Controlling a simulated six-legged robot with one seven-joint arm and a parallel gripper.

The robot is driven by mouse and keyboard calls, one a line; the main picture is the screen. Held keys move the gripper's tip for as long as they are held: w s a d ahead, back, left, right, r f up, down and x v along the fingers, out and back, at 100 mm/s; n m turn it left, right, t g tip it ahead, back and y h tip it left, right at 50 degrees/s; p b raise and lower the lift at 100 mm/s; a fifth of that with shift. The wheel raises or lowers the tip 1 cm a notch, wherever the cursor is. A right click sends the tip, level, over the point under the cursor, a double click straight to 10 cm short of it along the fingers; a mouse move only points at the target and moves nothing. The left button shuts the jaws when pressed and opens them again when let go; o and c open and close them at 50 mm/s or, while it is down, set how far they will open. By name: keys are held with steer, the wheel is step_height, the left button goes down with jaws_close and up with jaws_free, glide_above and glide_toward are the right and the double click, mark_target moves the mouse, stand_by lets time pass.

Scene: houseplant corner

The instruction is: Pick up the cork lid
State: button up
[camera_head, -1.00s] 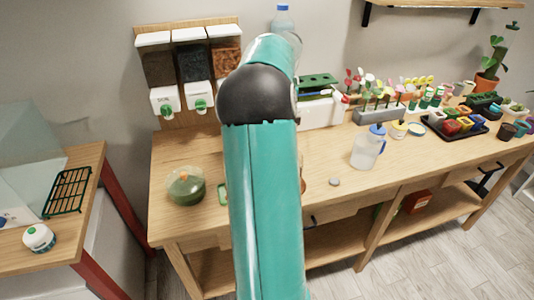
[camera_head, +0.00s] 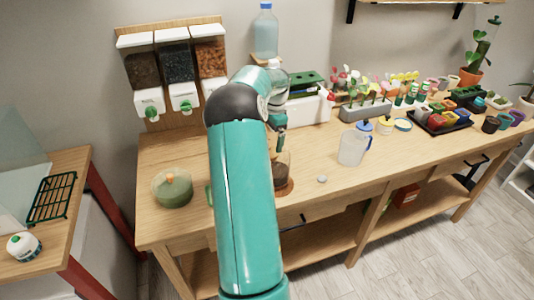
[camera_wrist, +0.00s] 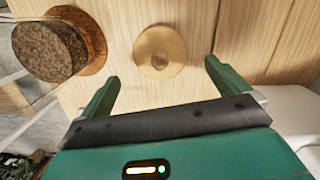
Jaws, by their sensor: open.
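The cork lid (camera_wrist: 160,52) appears in the wrist view as a flat, round tan disc with a small raised knob at its middle, lying on the wooden bench top. My gripper (camera_wrist: 160,75) is open and empty; its two green fingers are spread to either side of the lid's near edge in that picture. The height between fingertips and lid is hard to judge. In the head view my gripper (camera_head: 279,133) points down over the bench, partly behind my arm. I cannot clearly make out the lid in the head view.
A glass jar with dark brown contents (camera_wrist: 45,50) stands on a brown saucer left of the lid; the jar also shows in the head view (camera_head: 281,175). A green-filled bowl (camera_head: 172,190), a small grey disc (camera_head: 322,179) and a jug (camera_head: 353,147) stand on the bench.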

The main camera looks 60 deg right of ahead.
steer(key=f, duration=0.5)
steer(key=shift+w+a+f, duration=0.1)
steer(key=shift+w+a, duration=0.15)
steer(key=shift+a, duration=0.1)
steer(key=c, duration=1.1)
steer(key=shift+o, duration=0.2)
